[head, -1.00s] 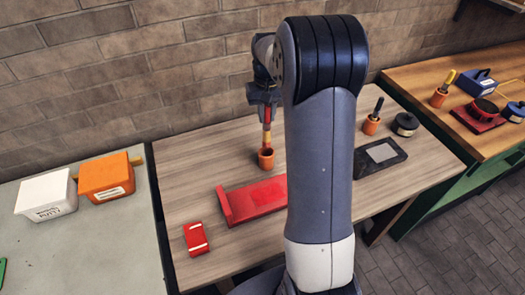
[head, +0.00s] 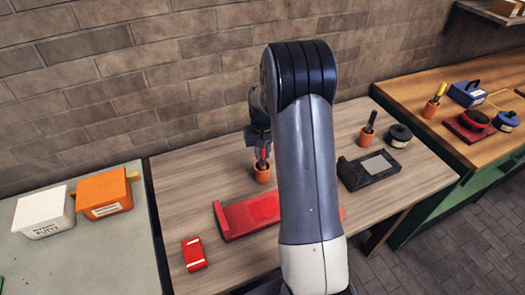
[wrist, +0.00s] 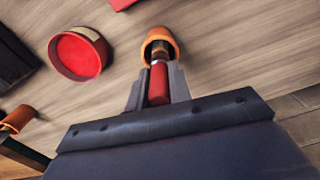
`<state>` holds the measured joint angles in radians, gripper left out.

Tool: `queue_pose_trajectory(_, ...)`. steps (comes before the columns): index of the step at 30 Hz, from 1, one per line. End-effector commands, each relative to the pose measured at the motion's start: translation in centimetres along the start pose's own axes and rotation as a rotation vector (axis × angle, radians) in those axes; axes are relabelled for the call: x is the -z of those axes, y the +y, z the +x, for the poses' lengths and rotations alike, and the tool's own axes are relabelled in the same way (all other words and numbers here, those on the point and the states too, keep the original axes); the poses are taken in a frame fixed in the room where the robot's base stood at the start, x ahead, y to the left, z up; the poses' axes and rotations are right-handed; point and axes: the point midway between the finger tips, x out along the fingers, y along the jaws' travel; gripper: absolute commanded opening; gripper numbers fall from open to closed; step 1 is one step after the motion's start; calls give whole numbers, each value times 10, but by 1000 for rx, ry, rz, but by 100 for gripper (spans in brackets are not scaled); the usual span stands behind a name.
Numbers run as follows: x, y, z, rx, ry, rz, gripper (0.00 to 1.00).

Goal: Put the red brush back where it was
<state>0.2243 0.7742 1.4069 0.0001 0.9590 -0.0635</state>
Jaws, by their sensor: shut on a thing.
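The red brush (head: 262,154) stands about upright in my gripper (head: 261,146), directly over an orange cup (head: 262,174) on the wooden table. In the wrist view my two fingers (wrist: 158,88) are closed on the red handle (wrist: 158,84). The brush's lower end lies within the mouth of the orange cup (wrist: 165,34). It looks at least partly inside, and its tip is hidden. The fingers are above the cup's rim.
A red tray (head: 250,216) and red block (head: 194,254) lie nearer on the table. A dark-handled tool stands in another orange cup (head: 366,134) by a black tray (head: 351,173). The wrist view shows a round red container (wrist: 78,55); my arm hides part of the table.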

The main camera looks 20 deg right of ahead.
Motion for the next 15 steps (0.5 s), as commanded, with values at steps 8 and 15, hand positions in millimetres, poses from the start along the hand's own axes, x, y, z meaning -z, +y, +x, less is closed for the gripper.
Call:
queue_pose_trajectory(8, 0, 0, 2, 0, 0, 0, 37)
queue_pose_trajectory(15, 0, 0, 2, 0, 0, 0, 41)
